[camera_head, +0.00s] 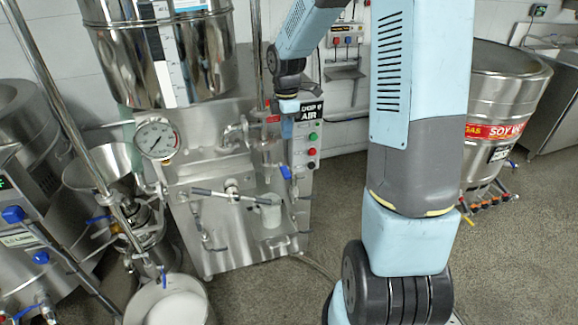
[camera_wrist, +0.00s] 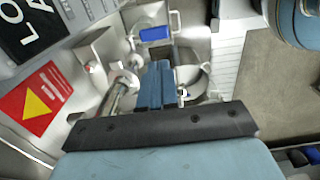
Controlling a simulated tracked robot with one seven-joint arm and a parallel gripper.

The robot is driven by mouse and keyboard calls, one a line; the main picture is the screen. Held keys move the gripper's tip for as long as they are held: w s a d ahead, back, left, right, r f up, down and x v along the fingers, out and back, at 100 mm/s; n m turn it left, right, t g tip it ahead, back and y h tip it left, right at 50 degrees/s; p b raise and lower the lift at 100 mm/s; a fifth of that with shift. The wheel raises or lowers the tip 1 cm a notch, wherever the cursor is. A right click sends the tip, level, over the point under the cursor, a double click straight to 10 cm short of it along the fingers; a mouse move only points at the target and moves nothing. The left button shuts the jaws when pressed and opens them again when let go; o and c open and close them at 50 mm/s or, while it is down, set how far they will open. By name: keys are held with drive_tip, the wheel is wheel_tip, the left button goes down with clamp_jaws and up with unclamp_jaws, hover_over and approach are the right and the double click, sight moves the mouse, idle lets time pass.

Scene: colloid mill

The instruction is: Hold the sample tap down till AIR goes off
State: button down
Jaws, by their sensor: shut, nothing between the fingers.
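My gripper (camera_head: 287,130) is shut and empty in front of the steel panel, beside the black sign. In the wrist view its blue fingers (camera_wrist: 157,72) are together, over steel pipework. A blue lever (camera_head: 286,173), which looks like the sample tap's handle, is below the fingertips in the head view. In the wrist view a blue handle (camera_wrist: 154,34) lies just beyond the fingertips, apparently apart from them. The black display (camera_head: 311,112) reads "LOOP 0" with "AIR" in white below it. The fingers hide part of the pipework, so contact there cannot be told.
A grey cup (camera_head: 270,211) stands on the machine's low shelf. A control box (camera_head: 306,150) with coloured buttons is right of the gripper. A pressure gauge (camera_head: 156,139) and a hopper (camera_head: 160,50) are left. A red sign with a yellow triangle (camera_wrist: 38,98) is near the fingers.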

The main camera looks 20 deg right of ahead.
sight(287, 173)
drive_tip(key=shift+f, duration=0.1)
wheel_tip(287, 173, down, 14)
drive_tip(key=shift+r, duration=0.15)
idle(0.6)
